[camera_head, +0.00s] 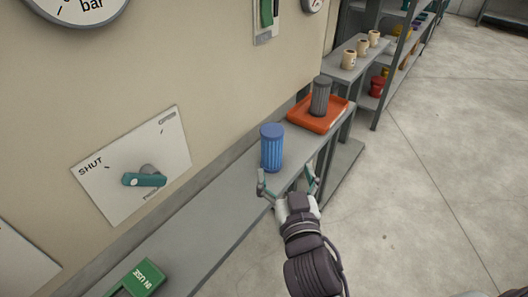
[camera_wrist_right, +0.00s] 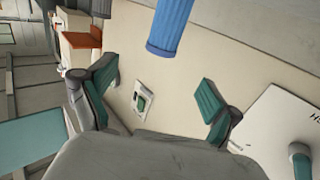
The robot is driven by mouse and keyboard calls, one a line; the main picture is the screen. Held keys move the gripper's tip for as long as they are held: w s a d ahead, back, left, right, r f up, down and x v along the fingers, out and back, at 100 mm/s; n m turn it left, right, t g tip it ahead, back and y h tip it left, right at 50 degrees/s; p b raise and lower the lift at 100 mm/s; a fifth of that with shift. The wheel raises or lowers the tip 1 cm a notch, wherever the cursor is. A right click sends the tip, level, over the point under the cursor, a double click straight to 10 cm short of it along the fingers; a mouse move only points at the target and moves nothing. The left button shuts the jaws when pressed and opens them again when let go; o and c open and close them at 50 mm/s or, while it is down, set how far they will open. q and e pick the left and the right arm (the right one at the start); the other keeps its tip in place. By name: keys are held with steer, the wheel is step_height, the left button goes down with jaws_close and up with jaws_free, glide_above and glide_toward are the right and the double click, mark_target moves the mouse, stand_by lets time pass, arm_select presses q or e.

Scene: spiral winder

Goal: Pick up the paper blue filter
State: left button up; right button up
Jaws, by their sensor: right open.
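The blue filter (camera_head: 271,149) is a ribbed blue cylinder with a flat cap, standing upright on the narrow grey shelf (camera_head: 215,211) along the wall. My right gripper (camera_head: 288,184) is open and empty, just in front of the filter on its near side. Its two teal fingertips are spread apart, and the filter is not between them. In the right wrist view the blue filter (camera_wrist_right: 171,24) shows at the top, beyond the open fingers (camera_wrist_right: 157,100). My left gripper is not in view.
An orange tray (camera_head: 302,124) with a dark grey filter (camera_head: 320,96) stands farther along the shelf. A teal-handled valve (camera_head: 144,180) is on the wall to the left. A green "IN USE" block (camera_head: 138,280) lies near. Cups (camera_head: 349,59) stand on a back shelf. Open floor lies right.

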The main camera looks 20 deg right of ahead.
mark_target(274, 139)
steer(key=w, duration=0.2)
steer(key=w+p, duration=0.1)
steer(key=w, duration=0.2)
steer(key=w+p, duration=0.1)
steer(key=w, duration=0.2)
steer(key=shift+d+r, duration=0.3)
steer(key=shift+d, duration=0.1)
steer(key=w, duration=0.2)
steer(key=w+p, duration=0.1)
steer(key=w, duration=0.1)
steer(key=w+p, duration=0.1)
steer(key=shift+w+d+f, duration=0.15)
steer(key=shift+w+d, duration=0.15)
steer(key=shift+w, duration=0.1)
steer(key=shift+s, duration=0.1)
steer(key=shift+c, duration=0.8)
jaws_close()
